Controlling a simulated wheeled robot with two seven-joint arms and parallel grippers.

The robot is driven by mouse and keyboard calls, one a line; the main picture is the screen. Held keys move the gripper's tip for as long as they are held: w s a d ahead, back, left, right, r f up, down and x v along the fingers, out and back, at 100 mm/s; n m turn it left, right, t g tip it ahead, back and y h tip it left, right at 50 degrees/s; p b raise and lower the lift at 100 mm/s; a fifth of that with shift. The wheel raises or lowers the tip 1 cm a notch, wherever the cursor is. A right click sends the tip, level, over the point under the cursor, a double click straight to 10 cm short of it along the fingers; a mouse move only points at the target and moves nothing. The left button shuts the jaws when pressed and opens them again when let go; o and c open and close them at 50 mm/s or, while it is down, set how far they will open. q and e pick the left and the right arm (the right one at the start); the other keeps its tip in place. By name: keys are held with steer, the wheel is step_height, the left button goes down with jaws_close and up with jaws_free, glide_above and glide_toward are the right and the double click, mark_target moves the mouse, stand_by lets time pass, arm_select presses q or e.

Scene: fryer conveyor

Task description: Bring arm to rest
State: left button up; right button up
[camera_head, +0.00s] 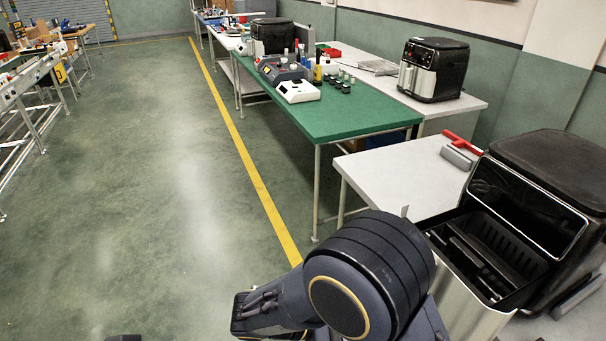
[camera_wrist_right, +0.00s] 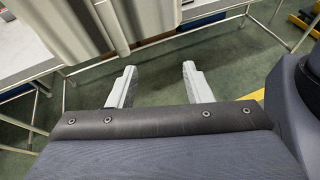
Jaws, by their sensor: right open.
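My right gripper (camera_wrist_right: 156,82) shows in the right wrist view with its two pale fingers wide apart and nothing between them. Dark green floor and thin metal table legs lie beyond the fingers. In the head view my right arm is folded at the bottom middle, beside the near fryer, and its fingers cannot be made out there. My left gripper is not in view.
A black fryer (camera_head: 556,160) with its drawer (camera_head: 470,300) pulled out stands close on the right. A white table (camera_head: 395,178) holds a red-handled tool (camera_head: 460,150). A green table (camera_head: 345,117) stands behind.

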steer(key=s+d+r+m+t+y, duration=0.2)
steer(key=s+d+r+m+y, duration=0.2)
steer(key=m+y, duration=0.4)
steer(key=s+d+r+m+t+y, duration=0.2)
steer(key=s+d+r+m+y, duration=0.2)
steer(key=m+y, duration=0.5)
steer(key=s+d+m, duration=0.2)
steer(key=s+m, duration=0.1)
steer(key=shift+s, duration=0.15)
steer(key=shift+d, duration=0.15)
